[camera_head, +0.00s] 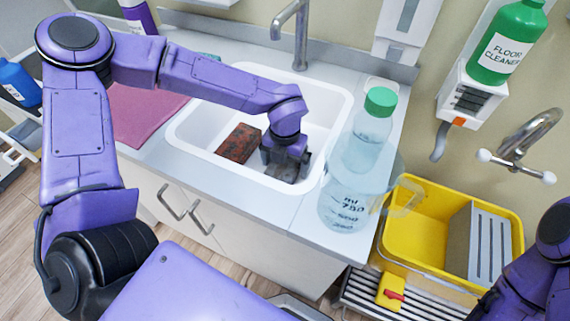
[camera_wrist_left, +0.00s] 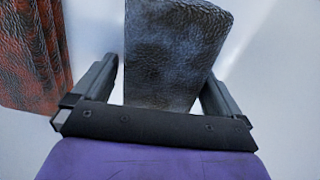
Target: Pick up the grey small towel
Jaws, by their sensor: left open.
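The grey small towel (camera_wrist_left: 175,48) is a dark, wrinkled, folded block in the white sink basin. In the left wrist view it lies between the two fingers of my left gripper (camera_wrist_left: 158,85), with small gaps beside it. In the head view my left gripper (camera_head: 287,160) points down into the sink and hides most of the towel. The fingers are open and I cannot see them pressing on the towel. My right arm shows only at the lower right edge of the head view; its gripper is out of the picture.
A red-brown folded towel (camera_head: 239,142) lies just left of the grey one, also in the wrist view (camera_wrist_left: 30,55). The sink rim (camera_head: 185,143) surrounds both. A tap (camera_head: 300,35) stands behind. A green-capped bottle (camera_head: 368,135) and measuring jug (camera_head: 345,205) stand right of the sink.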

